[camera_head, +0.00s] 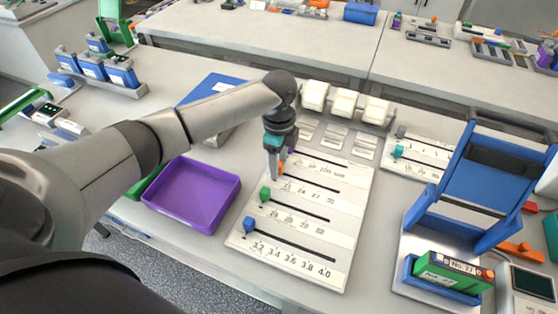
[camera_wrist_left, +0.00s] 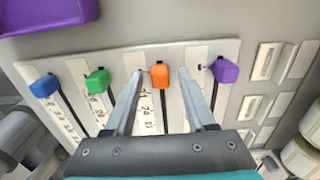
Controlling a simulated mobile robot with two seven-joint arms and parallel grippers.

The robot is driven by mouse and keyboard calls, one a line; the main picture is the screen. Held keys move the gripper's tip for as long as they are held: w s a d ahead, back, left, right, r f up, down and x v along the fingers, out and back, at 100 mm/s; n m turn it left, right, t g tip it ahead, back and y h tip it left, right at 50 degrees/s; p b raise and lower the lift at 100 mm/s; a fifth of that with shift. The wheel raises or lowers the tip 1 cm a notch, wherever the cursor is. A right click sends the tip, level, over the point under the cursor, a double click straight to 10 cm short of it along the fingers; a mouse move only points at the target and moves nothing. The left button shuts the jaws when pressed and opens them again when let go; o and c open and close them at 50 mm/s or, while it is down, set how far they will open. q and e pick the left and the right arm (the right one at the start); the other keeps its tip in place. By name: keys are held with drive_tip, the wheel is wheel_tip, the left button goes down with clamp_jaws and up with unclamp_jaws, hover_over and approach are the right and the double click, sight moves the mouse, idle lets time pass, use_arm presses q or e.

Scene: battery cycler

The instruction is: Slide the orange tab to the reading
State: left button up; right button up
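The orange tab (camera_head: 281,168) sits at the left end of its dark slot on the white slider panel (camera_head: 340,235), partly hidden behind my left gripper (camera_head: 274,172) in the head view. In the left wrist view, the orange tab (camera_wrist_left: 159,77) lies between the two spread fingers of my left gripper (camera_wrist_left: 160,72). A gap shows on each side, so the fingers are not closed on it. The printed numbers beside its slot are too small to read surely. My right gripper is not in view.
Green (camera_head: 265,193), blue (camera_head: 249,223) and purple (camera_wrist_left: 224,70) tabs sit on neighbouring slots. A purple tray (camera_head: 192,195) stands left of the panel. A blue holder with a green battery (camera_head: 450,270) and a small display (camera_head: 530,283) stand at right.

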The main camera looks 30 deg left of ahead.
use_arm(q)
clamp_jaws()
idle(1.2)
